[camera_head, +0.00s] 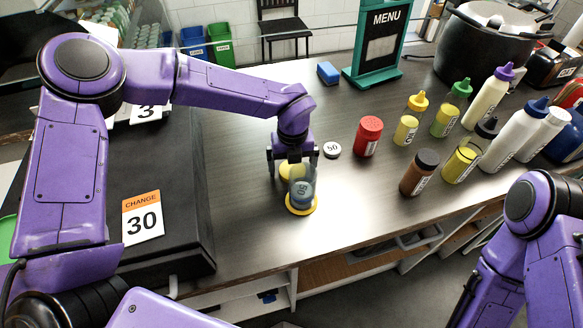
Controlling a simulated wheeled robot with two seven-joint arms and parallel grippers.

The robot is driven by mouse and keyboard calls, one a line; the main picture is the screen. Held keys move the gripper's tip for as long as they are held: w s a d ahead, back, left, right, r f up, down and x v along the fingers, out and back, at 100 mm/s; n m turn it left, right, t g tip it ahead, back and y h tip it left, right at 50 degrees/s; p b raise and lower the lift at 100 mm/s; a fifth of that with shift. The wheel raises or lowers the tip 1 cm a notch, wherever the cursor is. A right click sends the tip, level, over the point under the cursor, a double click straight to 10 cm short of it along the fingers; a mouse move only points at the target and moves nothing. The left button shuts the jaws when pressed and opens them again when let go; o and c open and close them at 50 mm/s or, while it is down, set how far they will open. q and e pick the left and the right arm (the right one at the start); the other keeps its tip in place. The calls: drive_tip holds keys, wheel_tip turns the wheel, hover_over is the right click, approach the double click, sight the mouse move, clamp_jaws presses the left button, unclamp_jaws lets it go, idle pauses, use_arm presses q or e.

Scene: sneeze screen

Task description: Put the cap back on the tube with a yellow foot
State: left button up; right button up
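A short clear tube (301,187) with a yellow foot (302,209) stands near the counter's front edge; a grey piece marked 50 shows inside it. A yellow round part, seemingly the cap (287,172), shows at the tube's top, directly under my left gripper (293,165). Whether it sits on the tube or just above it is hidden. The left gripper points down over the tube. Its two dark fingers are wide apart, one on each side of the yellow part, with visible gaps. My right gripper (466,296) is partly seen at the lower right; its fingers are unclear.
A white disc marked 50 (332,149) lies right of the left gripper. A red shaker (368,136), a brown shaker (419,172) and several sauce bottles (488,97) stand to the right. A black box (170,190) is at left, a menu stand (378,45) behind.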

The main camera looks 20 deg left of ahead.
use_arm(q)
drive_tip(key=c, duration=1)
drive_tip(key=shift+r, duration=0.1)
drive_tip(key=shift+c, duration=0.2)
wheel_tip(320, 180, up, 10)
drive_tip(key=b, duration=0.2)
drive_tip(key=shift+b, duration=0.3)
